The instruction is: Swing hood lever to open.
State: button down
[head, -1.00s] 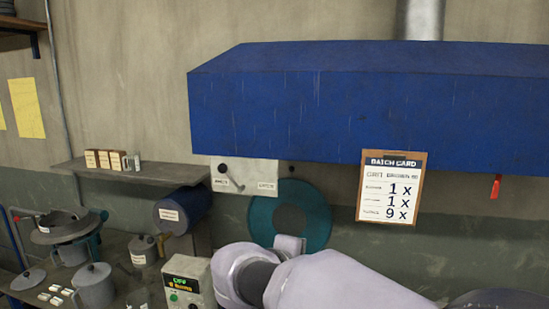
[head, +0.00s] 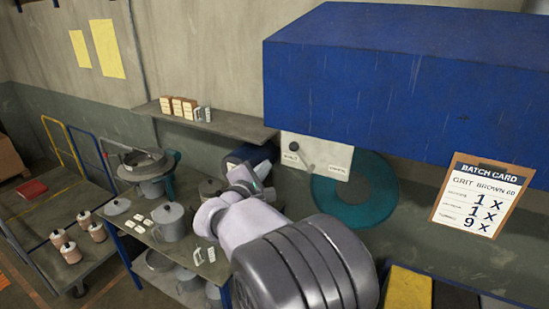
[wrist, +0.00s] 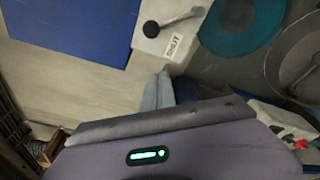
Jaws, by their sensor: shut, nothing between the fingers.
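The hood lever (head: 303,159) is a short grey arm with a dark round end on a white panel (head: 335,158) under the blue hood (head: 400,75). It slants down to the right in the head view, with small labels on either side. In the wrist view the lever (wrist: 178,20) shows close up, near a label reading SHUT. My gripper (head: 240,172) is left of and below the panel in the head view. In the wrist view its grey fingers (wrist: 158,82) are together and empty, pointing toward the panel and apart from the lever.
A wall shelf (head: 215,121) with small boxes is left of the panel. A teal disc (head: 355,212) is below right. A batch card (head: 482,195) hangs on the hood. A bench with grey pots (head: 172,222) and a cart (head: 60,255) stand left.

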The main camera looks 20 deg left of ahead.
jog(key=w+d+p, duration=0.1)
jog(key=w, duration=0.1)
jog(key=w+r+p, duration=0.1)
jog(key=w+p, duration=0.1)
jog(key=w, duration=0.1)
jog(key=w+d+p, duration=0.1)
jog(key=w+p, duration=0.1)
jog(key=w, duration=0.1)
jog(key=shift+d+r, duration=0.15)
jog(key=shift+d, duration=0.2)
jog(key=shift+s, duration=0.1)
jog(key=shift+d+b, duration=0.1)
jog(key=shift+b, duration=0.2)
